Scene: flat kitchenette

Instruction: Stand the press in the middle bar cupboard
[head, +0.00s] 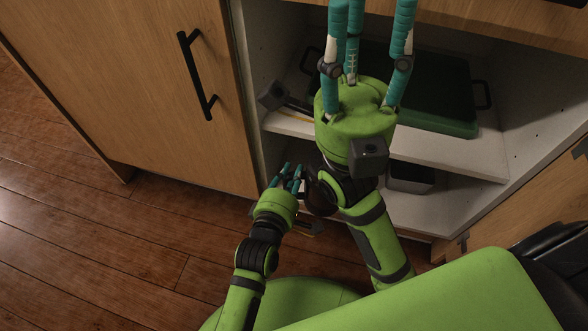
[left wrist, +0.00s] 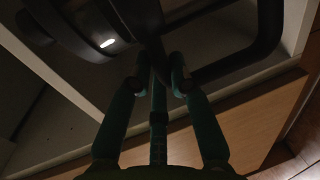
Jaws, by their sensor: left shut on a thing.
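The press (head: 319,197) is a dark object low at the front of the open cupboard (head: 462,153). My right wrist hides part of it in the head view. My left gripper (head: 287,178) is shut on its black handle. In the left wrist view, the fingers (left wrist: 162,72) close on the handle, and a black loop (left wrist: 268,48) and dark body (left wrist: 100,28) of the press show. Whether the press touches the lower shelf cannot be told. My right gripper (head: 368,20) is raised in front of the cupboard, its fingers apart and nothing seen between them; its tips are cut off.
A dark green tray (head: 440,118) with black handles lies on the upper shelf, beside a grey-black item (head: 283,97). A grey box (head: 410,177) sits on the lower shelf at the right. A wooden door (head: 130,85) with a black handle stands at the left. The wooden floor (head: 100,240) is clear.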

